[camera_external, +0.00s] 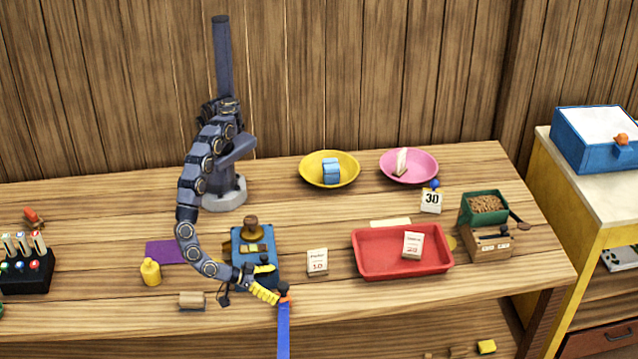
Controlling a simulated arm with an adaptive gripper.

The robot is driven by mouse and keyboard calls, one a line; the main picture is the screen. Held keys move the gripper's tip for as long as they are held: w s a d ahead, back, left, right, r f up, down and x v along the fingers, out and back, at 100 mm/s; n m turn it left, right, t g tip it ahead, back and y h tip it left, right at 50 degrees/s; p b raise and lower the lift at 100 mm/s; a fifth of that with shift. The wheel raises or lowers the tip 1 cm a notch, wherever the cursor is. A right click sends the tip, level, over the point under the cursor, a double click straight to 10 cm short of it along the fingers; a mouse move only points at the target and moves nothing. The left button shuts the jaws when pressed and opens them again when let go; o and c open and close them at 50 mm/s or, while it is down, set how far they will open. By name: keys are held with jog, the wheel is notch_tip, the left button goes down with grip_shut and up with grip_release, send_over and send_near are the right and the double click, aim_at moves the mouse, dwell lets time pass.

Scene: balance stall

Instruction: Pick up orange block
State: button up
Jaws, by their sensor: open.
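No clear orange block stands out in the external view. A small orange piece (620,139) shows on the blue box at the far right, but it is too small to tell whether it is a block. My gripper (262,283) is open near the table's front edge, left of centre, at the low end of my curved arm. It is far from the orange piece. Its fingertips are small and hard to separate from the yellow striped piece and blue strip beside them. I see nothing held.
A blue stand (240,238) is close behind my gripper. A red tray (364,266), a yellow plate (310,172) and a pink plate (428,157) lie to the right. The blue box (590,150) is on a side table.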

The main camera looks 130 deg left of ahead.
aim_at(280, 284)
jog(key=shift+w+a+f, duration=0.3)
jog(key=shift+a+f, duration=0.05)
jog(key=shift+a, duration=0.25)
jog(key=shift+w+a+f, duration=0.3)
jog(key=shift+a+f, duration=0.05)
jog(key=shift+a, duration=0.25)
jog(key=shift+d, duration=0.1)
jog(key=shift+d, duration=0.1)
grip_shut()
jog(key=shift+r, duration=0.1)
